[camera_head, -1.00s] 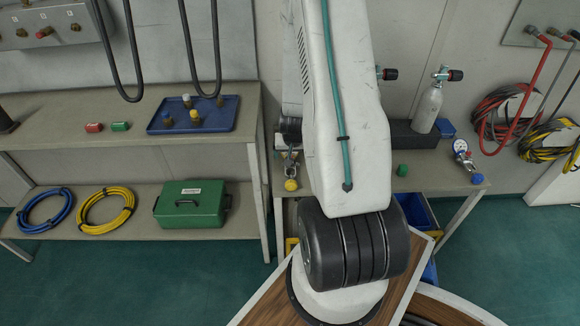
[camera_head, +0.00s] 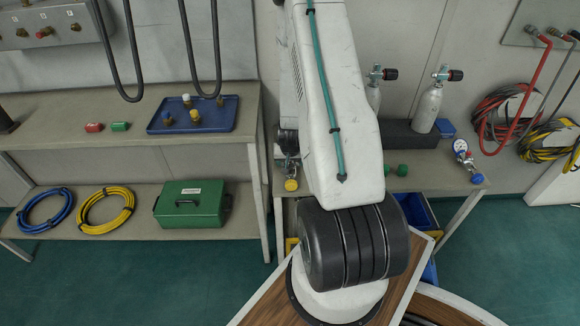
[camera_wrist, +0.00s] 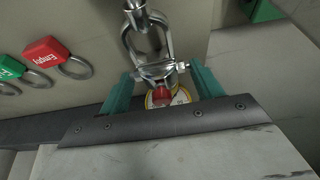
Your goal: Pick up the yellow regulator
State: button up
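The yellow regulator (camera_head: 291,185) shows at the left edge of the right-hand bench, just left of my arm. In the wrist view the regulator (camera_wrist: 166,92) has a metal yoke, a red knob and a yellow-rimmed gauge, partly hidden by the gripper's edge. My gripper (camera_wrist: 162,72) has its two teal fingers apart, one on each side of the regulator. Gaps seem to show beside the gauge; contact at the fingertips is hard to tell.
A red "Empty" tag (camera_wrist: 46,50) and green tags (camera_wrist: 10,68) with rings lie left of the gripper. A blue tray (camera_head: 222,119) sits on the left bench.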

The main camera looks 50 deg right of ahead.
jog(key=c, duration=0.4)
jog(key=shift+r, duration=0.2)
